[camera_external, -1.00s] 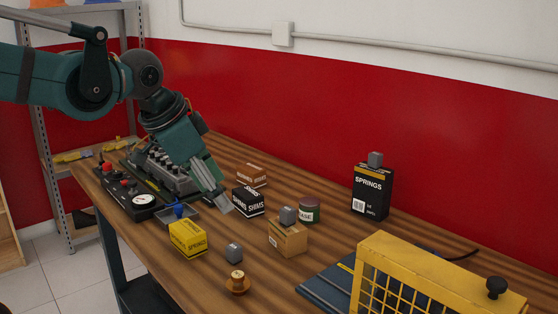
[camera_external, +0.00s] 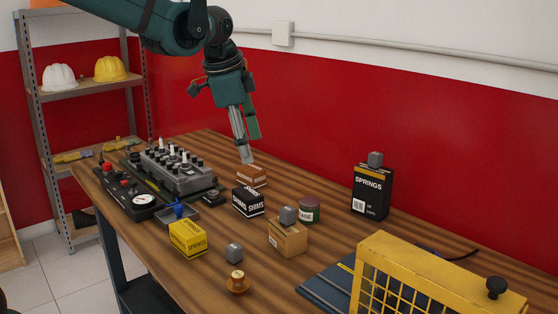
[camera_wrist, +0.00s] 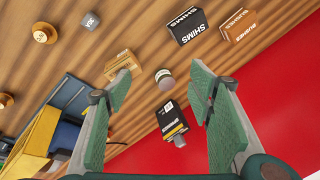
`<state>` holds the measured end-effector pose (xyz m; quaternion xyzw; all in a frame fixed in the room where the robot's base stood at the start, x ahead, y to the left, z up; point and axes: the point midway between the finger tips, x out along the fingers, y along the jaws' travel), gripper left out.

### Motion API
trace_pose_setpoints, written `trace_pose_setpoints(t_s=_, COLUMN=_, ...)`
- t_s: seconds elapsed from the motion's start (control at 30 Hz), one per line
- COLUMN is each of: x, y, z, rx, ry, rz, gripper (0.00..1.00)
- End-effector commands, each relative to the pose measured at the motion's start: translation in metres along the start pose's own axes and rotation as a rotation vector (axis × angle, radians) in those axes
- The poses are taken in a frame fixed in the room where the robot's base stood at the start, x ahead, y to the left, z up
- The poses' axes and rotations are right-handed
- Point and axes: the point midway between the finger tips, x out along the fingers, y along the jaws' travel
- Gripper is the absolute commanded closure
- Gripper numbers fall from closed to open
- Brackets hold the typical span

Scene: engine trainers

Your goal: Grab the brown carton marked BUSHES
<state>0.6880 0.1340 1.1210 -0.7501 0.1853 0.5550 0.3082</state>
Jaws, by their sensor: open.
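The brown carton marked BUSHES (camera_external: 252,178) sits on the wooden bench behind the black SHIMS box (camera_external: 248,201). In the wrist view the BUSHES carton (camera_wrist: 239,26) is at the upper right, beside the SHIMS box (camera_wrist: 187,26). My gripper (camera_external: 248,160) points down, with its fingertips just above the carton in the external picture. In the wrist view my gripper (camera_wrist: 160,72) is open and empty, its fingers spread wide. The carton lies outside the gap between them, beyond the right finger.
A lighter brown carton (camera_external: 288,240) with a grey cube on top, a green-labelled tin (camera_external: 309,211) and a tall black SPRINGS box (camera_external: 371,192) stand to the right. An engine trainer (camera_external: 170,172) is at left. The red wall (camera_external: 320,125) rises behind the bench.

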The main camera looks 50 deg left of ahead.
Motion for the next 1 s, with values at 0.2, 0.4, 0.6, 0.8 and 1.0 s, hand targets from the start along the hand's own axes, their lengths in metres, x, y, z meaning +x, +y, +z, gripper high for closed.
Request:
trace_pose_setpoints(t_s=0.2, x=0.012, y=-0.041, z=-0.007, rx=0.091, ry=-0.027, rz=0.026, gripper=0.48)
trace_pose_setpoints(t_s=0.4, x=0.028, y=-0.075, z=-0.011, rx=0.178, ry=-0.049, rz=0.054, gripper=0.48)
trace_pose_setpoints(t_s=0.6, x=0.046, y=-0.108, z=-0.010, rx=0.262, ry=-0.067, rz=0.085, gripper=0.48)
trace_pose_setpoints(t_s=0.8, x=0.067, y=-0.141, z=-0.008, rx=0.348, ry=-0.081, rz=0.118, gripper=0.48)
trace_pose_setpoints(t_s=1.0, x=0.091, y=-0.171, z=-0.003, rx=0.433, ry=-0.091, rz=0.154, gripper=0.48)
